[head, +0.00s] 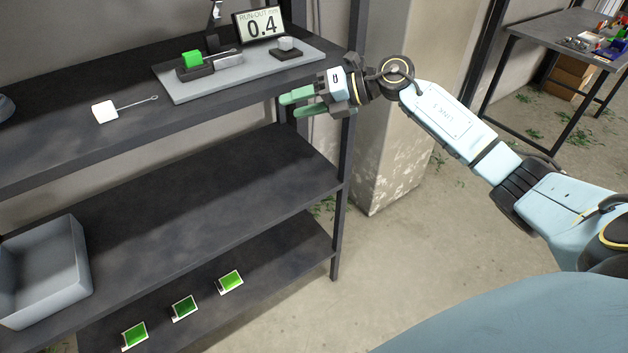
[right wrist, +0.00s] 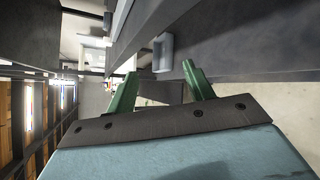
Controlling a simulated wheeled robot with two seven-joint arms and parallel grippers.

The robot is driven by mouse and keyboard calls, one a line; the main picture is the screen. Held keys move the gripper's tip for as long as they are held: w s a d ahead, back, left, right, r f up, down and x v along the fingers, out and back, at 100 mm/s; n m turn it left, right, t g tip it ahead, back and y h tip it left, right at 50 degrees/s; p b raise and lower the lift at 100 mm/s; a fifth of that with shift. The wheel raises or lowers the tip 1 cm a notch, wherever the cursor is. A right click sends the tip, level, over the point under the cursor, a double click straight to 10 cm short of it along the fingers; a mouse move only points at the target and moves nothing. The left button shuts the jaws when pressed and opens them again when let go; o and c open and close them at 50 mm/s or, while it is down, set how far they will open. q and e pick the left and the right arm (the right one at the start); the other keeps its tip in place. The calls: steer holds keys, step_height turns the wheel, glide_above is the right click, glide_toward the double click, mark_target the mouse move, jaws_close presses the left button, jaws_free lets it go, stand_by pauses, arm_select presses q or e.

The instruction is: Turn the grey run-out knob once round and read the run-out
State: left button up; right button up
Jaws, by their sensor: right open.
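The grey run-out knob (head: 286,44) sits on a dark block at the right end of a grey plate (head: 185,92) on the top shelf. The run-out display (head: 261,25) behind it reads 0.4. A green block (head: 192,58) sits in a dark holder on the plate's left part. My right gripper (head: 284,105) is open and empty, with green fingers, in front of the shelf's edge, nearer than the knob and apart from it. Its fingers (right wrist: 158,85) also show spread in the right wrist view. My left gripper is not in view.
A grey bin (head: 70,260) and several green cards (head: 184,307) are on lower shelves. A shelf post (head: 341,220) stands below my right gripper. Another table (head: 560,35) is at the far right.

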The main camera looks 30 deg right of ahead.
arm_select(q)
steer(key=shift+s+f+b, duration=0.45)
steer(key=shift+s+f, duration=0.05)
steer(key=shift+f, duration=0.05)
arm_select(e)
step_height(320, 180, down, 21)
steer(key=d+m+t+h, duration=0.2)
steer(key=m+t, duration=0.3)
steer(key=m, duration=0.9)
steer(key=shift+s+f+t+h, duration=0.15)
steer(key=shift+f+t+h, duration=0.05)
steer(key=shift+t+h, duration=0.25)
steer(key=shift+c, duration=0.2)
